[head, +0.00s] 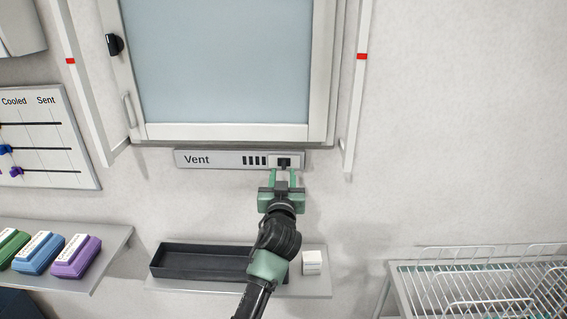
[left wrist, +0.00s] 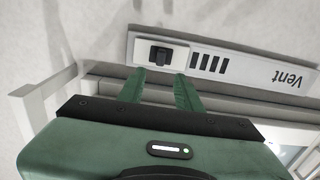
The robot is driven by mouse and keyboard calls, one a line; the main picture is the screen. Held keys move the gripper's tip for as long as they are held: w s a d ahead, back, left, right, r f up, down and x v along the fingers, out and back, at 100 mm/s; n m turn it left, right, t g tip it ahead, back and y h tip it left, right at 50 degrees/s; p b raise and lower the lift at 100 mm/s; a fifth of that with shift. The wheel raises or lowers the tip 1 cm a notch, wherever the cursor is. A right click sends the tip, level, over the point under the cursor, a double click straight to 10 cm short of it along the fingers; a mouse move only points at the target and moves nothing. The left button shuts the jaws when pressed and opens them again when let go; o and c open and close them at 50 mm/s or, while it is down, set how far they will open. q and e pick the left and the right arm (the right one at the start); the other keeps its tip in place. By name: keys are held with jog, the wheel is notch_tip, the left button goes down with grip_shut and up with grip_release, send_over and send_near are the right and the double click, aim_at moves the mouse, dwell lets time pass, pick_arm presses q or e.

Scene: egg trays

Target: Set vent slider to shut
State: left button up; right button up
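The vent panel (head: 222,160) is a grey strip labelled "Vent" on the wall under the glass-fronted cabinet. Its slider (head: 284,162), a pale plate with a black knob, sits at the right end. Several dark slots to the left of the plate are uncovered. In the left wrist view the panel is upside down, with the black knob (left wrist: 160,54) left of the slots (left wrist: 209,63). My left gripper (head: 284,173) is just below the knob, its green fingers apart with a gap between them. In the left wrist view the fingertips (left wrist: 163,73) appear close to the plate; contact is unclear.
The cabinet window (head: 222,60) is above the panel. Below is a shelf with a black tray (head: 200,262) and a small white box (head: 312,262). Green, blue and purple cartons (head: 75,257) lie on the left shelf. A wire rack (head: 480,285) stands at right.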

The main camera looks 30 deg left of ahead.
aim_at(284, 164)
pick_arm(q)
jog(key=p+x, duration=0.1)
jog(key=x, duration=0.4)
jog(key=shift+w+a, duration=0.15)
jog(key=shift+w, duration=0.25)
jog(key=shift+f, duration=0.1)
grip_shut()
dwell(1.0)
